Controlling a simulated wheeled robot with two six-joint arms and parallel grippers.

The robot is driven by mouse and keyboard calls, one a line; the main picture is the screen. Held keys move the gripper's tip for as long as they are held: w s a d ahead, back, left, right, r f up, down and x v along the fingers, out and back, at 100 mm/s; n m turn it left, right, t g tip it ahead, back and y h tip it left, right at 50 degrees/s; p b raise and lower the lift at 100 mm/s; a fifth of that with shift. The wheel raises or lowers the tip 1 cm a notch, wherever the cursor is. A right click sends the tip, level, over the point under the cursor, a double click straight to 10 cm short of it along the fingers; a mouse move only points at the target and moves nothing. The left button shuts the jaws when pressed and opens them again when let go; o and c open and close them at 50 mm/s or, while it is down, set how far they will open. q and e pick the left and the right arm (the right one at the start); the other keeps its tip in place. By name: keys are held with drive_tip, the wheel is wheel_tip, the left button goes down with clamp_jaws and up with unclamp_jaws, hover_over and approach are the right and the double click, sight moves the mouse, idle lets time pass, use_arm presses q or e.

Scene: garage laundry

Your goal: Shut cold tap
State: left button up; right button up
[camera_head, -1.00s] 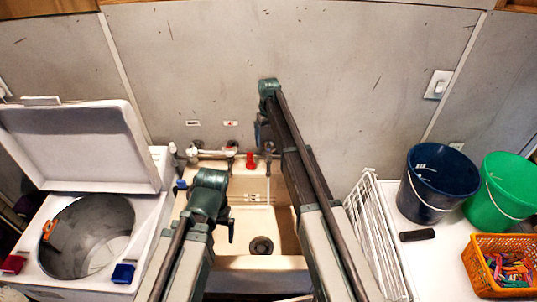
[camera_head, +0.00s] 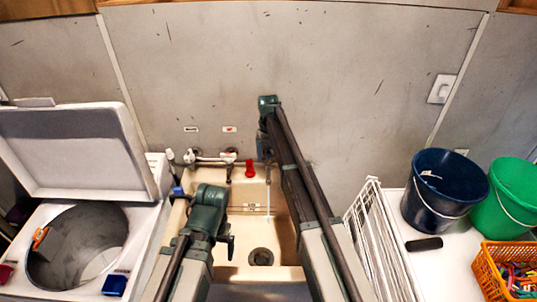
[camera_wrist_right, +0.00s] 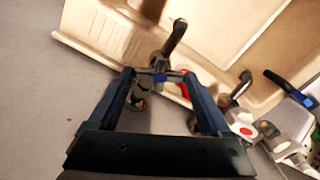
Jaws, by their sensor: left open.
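The right wrist view shows a dark metal tap with a spout (camera_wrist_right: 174,40) and a short crossbar handle with a blue end (camera_wrist_right: 176,77). My right gripper (camera_wrist_right: 158,75) is open, with one finger on each side of the handle; contact cannot be told. In the head view this gripper (camera_head: 264,152) is at the wall above the sink, and my arm hides most of the tap. A thin pale stream of water (camera_head: 268,200) falls into the sink (camera_head: 237,255). My left gripper (camera_head: 229,230) is open and empty over the sink's left side.
A red-marked white tap fitting (camera_head: 228,155) and a red piece (camera_head: 250,169) are left of my right gripper. An open-lidded washer (camera_head: 140,225) stands left. A white rack (camera_head: 372,235), blue bucket (camera_head: 440,190), green bucket (camera_head: 505,205) and orange basket (camera_head: 490,270) are right.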

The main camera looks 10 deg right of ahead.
sight(268, 157)
drive_tip(key=c, duration=0.3)
drive_tip(key=m, duration=0.5)
drive_tip(key=shift+m, duration=0.4)
drive_tip(key=o, duration=1.1)
drive_tip(key=shift+o, duration=0.2)
drive_tip(key=shift+r, duration=0.15)
wheel_tip(268, 157, up, 14)
drive_tip(key=p, duration=1.4)
drive_tip(key=shift+f, duration=0.2)
drive_tip(key=shift+f, duration=0.15)
wheel_tip(268, 157, down, 13)
drive_tip(key=b, duration=1.3)
